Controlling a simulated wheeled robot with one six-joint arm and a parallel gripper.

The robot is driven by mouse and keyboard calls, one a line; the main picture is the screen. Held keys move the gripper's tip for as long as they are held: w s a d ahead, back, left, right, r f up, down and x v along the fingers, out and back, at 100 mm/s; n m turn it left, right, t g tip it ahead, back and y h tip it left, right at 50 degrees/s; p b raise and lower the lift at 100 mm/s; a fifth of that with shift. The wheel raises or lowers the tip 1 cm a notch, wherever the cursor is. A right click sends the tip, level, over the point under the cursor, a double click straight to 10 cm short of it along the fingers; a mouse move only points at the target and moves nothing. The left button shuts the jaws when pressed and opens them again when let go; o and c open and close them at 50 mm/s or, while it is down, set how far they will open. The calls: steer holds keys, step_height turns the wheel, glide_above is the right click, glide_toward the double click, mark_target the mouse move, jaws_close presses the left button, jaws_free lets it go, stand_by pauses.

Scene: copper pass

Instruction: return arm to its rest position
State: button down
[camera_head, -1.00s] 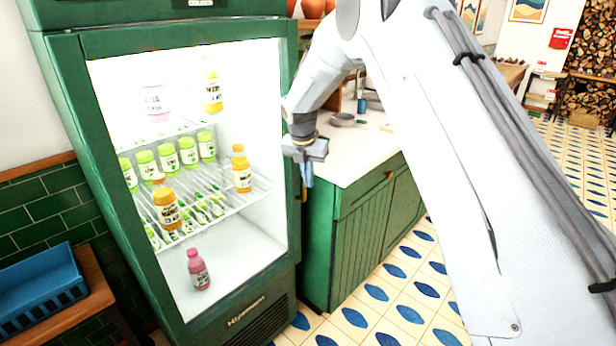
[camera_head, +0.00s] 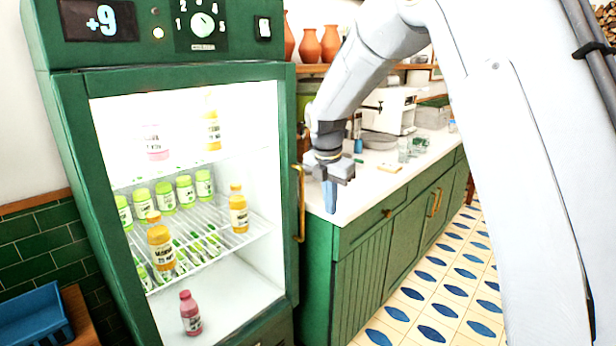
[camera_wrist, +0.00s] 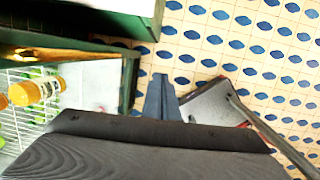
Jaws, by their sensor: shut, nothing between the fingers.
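My white arm reaches across the right side of the head view. My gripper (camera_head: 330,196) hangs pointing down in front of the counter's left end, just right of the fridge's brass handle. Its blue fingers are shut together with nothing between them. In the wrist view the fingers (camera_wrist: 160,98) also show closed, above the patterned floor. They appear apart from the fridge and counter.
A green fridge (camera_head: 70,150) with a lit interior holds green, orange and pink bottles. The green counter (camera_head: 365,255) bears glasses and a pan. A blue crate (camera_head: 32,320) sits at lower left.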

steer(key=s+d+f+m, duration=0.2)
steer(key=s+d+m, duration=0.2)
steer(key=s+m, duration=0.5)
steer(key=s+d+f+m, duration=0.2)
steer(key=s+d+m, duration=0.2)
steer(key=s+m, duration=0.5)
steer(key=s+d+f+m+g+y, duration=0.1)
steer(key=s+d+f+m, duration=0.2)
steer(key=s+m, duration=0.6)
steer(key=s+d, duration=0.1)
steer(key=s, duration=0.3)
steer(key=shift+s+m, duration=0.3)
steer(key=shift+f, duration=0.1)
